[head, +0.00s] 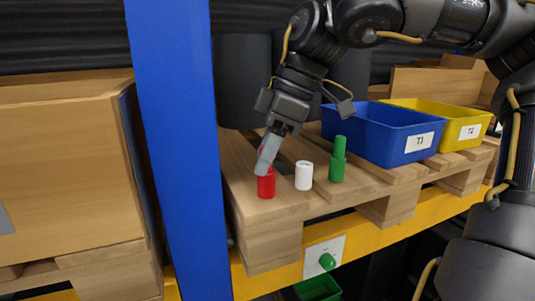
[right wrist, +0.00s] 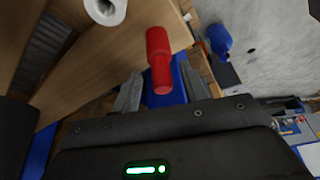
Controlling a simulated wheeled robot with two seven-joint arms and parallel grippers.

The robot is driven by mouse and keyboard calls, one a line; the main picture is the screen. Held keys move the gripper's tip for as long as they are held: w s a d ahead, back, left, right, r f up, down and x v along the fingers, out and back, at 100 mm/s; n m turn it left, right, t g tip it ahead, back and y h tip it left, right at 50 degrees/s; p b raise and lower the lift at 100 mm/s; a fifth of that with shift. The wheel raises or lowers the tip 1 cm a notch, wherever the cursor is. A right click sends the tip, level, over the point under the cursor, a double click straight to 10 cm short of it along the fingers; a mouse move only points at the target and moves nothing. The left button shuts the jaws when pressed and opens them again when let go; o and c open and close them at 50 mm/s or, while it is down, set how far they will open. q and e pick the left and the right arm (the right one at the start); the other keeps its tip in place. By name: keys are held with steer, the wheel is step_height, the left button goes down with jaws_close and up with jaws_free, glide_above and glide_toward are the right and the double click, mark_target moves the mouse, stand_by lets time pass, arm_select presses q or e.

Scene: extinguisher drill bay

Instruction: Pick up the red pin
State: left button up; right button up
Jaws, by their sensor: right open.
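The red pin (head: 266,186) stands upright on the wooden pallet (head: 250,213), near its front left corner. My right gripper (head: 268,156) reaches down over it from above, slightly tilted, and its fingers hide the pin's upper part in the head view. In the right wrist view the red pin (right wrist: 159,48) lies between the two open fingers, with a gap seen on both sides. Whether a finger touches it, I cannot tell. My left gripper is not in view.
A white pin (head: 304,176) and a green pin (head: 338,165) stand right of the red one. A blue bin (head: 372,139) and a yellow bin (head: 465,131) sit behind. A blue post (head: 176,130) rises close on the left.

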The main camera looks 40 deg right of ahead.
steer(key=shift+f, duration=0.15)
steer(key=shift+a, duration=0.1)
steer(key=shift+c, duration=1.3)
jaws_close()
step_height(320, 180, up, 8)
steer(key=shift+f+b, duration=0.2)
steer(key=shift+b, duration=0.8)
steer(key=shift+a+r+p, duration=0.1)
steer(key=shift+r+p, duration=0.5)
steer(key=shift+r, duration=0.7)
steer(key=shift+d+f, duration=0.1)
steer(key=shift+d, duration=0.15)
